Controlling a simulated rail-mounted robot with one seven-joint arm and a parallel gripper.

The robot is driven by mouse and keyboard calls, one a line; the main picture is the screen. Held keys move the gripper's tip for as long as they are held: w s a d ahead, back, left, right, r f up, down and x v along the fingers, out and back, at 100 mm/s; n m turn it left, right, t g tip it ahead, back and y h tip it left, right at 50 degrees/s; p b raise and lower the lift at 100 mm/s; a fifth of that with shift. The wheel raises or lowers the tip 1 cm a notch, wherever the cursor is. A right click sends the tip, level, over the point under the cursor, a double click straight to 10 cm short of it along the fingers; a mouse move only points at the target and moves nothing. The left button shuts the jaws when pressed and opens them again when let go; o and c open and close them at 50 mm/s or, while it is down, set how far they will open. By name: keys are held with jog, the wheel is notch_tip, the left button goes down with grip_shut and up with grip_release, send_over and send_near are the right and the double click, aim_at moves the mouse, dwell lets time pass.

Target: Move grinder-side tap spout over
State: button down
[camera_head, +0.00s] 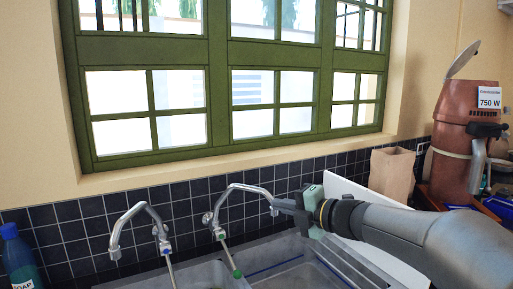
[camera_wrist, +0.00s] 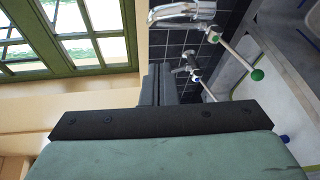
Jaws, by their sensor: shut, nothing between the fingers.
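Two chrome taps stand at the dark tiled wall behind the sink. The grinder-side tap spout (camera_head: 243,187) is the right one in the head view, arching to the right with its end hanging close to my gripper (camera_head: 279,204). Its lever has a green tip (camera_head: 237,274). In the wrist view a chrome tap (camera_wrist: 183,12) is at the top, with a green-tipped lever (camera_wrist: 258,74) on its right. My gripper (camera_wrist: 160,84) is shut and empty, its fingers beside the spout end; I cannot tell whether they touch it.
The other tap (camera_head: 140,207) is to the left. A blue soap bottle (camera_head: 18,257) stands at far left. The sink (camera_head: 205,274) is below. A white board (camera_head: 345,190), a paper bag (camera_head: 391,174) and the copper grinder (camera_head: 466,140) are on the right. A green-framed window (camera_head: 218,80) is above.

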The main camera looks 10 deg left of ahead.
aim_at(258, 190)
jog(key=w+a+m+p, duration=0.1)
jog(key=a+p, duration=0.2)
jog(key=w+a+m+p, duration=0.2)
jog(key=a+p, duration=0.1)
jog(key=w+a+m+g+y+p, duration=0.1)
jog(key=w+a+m+p, duration=0.1)
jog(key=a+p, duration=0.1)
jog(key=shift+w+r+p, duration=0.25)
jog(key=shift+r+p, duration=0.15)
jog(key=shift+p, duration=0.05)
jog(key=shift+w+d+f, duration=0.1)
jog(key=shift+w+f, duration=0.25)
jog(key=shift+w, duration=0.15)
jog(key=shift+w+d, duration=0.3)
jog(key=shift+w, duration=0.6)
jog(key=shift+s+r, duration=0.1)
jog(key=shift+s, duration=0.05)
